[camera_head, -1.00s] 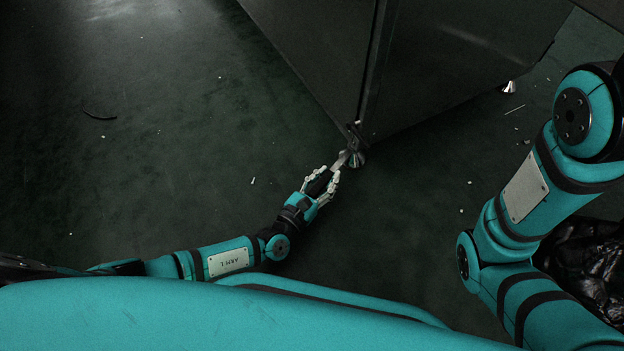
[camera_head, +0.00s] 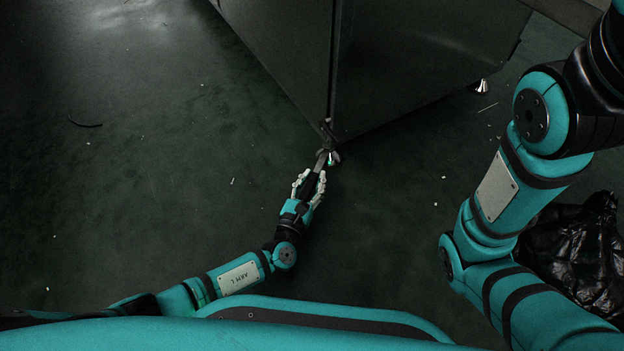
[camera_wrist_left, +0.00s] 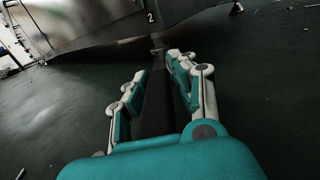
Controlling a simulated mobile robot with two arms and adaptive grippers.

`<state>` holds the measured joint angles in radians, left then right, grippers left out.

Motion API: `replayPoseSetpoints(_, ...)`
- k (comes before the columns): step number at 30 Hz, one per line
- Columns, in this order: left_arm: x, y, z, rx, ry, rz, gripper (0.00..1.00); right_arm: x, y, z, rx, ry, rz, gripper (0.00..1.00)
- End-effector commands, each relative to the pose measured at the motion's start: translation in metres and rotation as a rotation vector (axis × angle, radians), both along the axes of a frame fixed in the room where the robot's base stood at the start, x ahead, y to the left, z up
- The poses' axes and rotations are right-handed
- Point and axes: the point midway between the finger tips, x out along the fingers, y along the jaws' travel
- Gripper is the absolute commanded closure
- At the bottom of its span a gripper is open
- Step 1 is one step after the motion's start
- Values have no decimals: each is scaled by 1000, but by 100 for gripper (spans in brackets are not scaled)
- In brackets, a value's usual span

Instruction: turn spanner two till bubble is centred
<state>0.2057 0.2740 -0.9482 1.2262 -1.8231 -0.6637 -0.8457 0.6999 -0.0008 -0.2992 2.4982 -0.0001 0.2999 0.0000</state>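Spanner two, a dark flat handle (camera_head: 312,182) with a grey metal end, runs up to the adjustable foot (camera_head: 334,158) under the near corner of the dryer. My left gripper (camera_head: 311,182) has its pale fingers on both sides of the handle and appears closed on it. In the left wrist view the handle (camera_wrist_left: 157,105) lies between the finger pads, and a white "2" label (camera_wrist_left: 150,17) shows on the dryer above. A small green spot shows at the foot; I cannot tell what it is. No bubble can be made out. My right gripper is out of view.
The dark dryer body (camera_head: 420,70) fills the top, its corner low over the floor. Another foot (camera_head: 480,87) stands at its right. A black plastic bag (camera_head: 580,250) lies at the right by my right arm. The floor on the left is mostly clear, with small scraps.

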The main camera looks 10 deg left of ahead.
Motion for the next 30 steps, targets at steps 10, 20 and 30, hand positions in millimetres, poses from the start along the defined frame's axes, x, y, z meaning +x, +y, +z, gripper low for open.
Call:
replayPoseSetpoints(10, -1, -2, -1, -1, 2, -3, 54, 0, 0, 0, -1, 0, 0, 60)
replayPoseSetpoints(20, -1, -1, 27, -6, 1, -3, 54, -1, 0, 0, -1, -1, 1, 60)
replayPoseSetpoints(30, -2, -3, 87, -6, 2, -4, 54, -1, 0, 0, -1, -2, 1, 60)
